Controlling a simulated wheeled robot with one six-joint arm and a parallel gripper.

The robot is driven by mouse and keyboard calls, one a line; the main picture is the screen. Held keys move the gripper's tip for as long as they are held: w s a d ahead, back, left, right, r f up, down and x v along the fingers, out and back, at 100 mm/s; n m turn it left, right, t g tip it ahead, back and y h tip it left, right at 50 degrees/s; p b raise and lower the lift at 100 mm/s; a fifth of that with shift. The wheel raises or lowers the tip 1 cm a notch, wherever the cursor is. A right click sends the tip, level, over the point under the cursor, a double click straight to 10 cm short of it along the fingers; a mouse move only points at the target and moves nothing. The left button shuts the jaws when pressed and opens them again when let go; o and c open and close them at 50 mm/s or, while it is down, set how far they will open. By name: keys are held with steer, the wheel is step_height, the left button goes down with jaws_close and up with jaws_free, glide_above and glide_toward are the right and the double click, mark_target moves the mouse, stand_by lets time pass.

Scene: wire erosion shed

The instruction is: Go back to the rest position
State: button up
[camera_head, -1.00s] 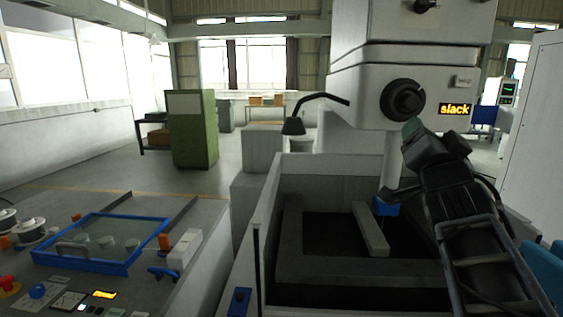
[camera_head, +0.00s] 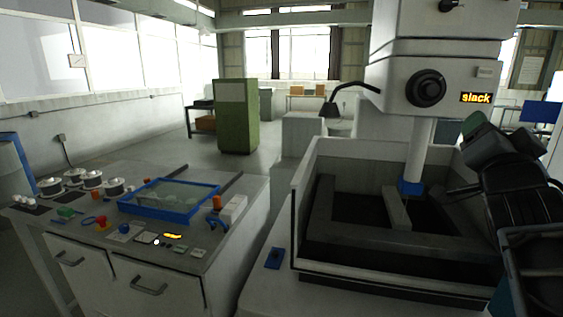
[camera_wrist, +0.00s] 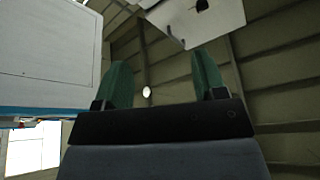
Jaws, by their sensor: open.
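My gripper (camera_wrist: 161,85) shows in the wrist view with its two green fingers spread apart and nothing between them. It points up at the ribbed wall and roof panels. In the head view my arm is folded at the right edge, beside the machine's tank, and one green fingertip (camera_head: 474,124) shows there. The wire erosion machine (camera_head: 435,65) stands left of my arm, with an amber "slack" display (camera_head: 475,98) on its head. Its open tank (camera_head: 330,240) holds a grey frame and a bar, with a blue-tipped column above them.
A control bench (camera_head: 235,262) at the left carries a blue-framed glass tray (camera_head: 135,208), several spools and buttons. A green cabinet (camera_head: 238,115) stands behind on open floor. In the wrist view a pale cabinet (camera_wrist: 50,55) is at the left and a white box (camera_wrist: 195,20) above.

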step_height(320, 180, down, 20)
steer(key=n+g+y, duration=0.2)
steer(key=n+g, duration=0.1)
steer(key=g, duration=0.6)
steer(key=s+a+f+n+g+y, duration=0.3)
steer(key=s+a+f+n, duration=0.1)
steer(key=a+f, duration=0.5)
steer(key=s+a+f+n+g+y, duration=0.4)
steer(key=a+f, duration=0.5)
steer(key=shift+a+f+p, duration=0.15)
steer(key=shift+a+p, duration=0.05)
steer(key=shift+p, duration=0.1)
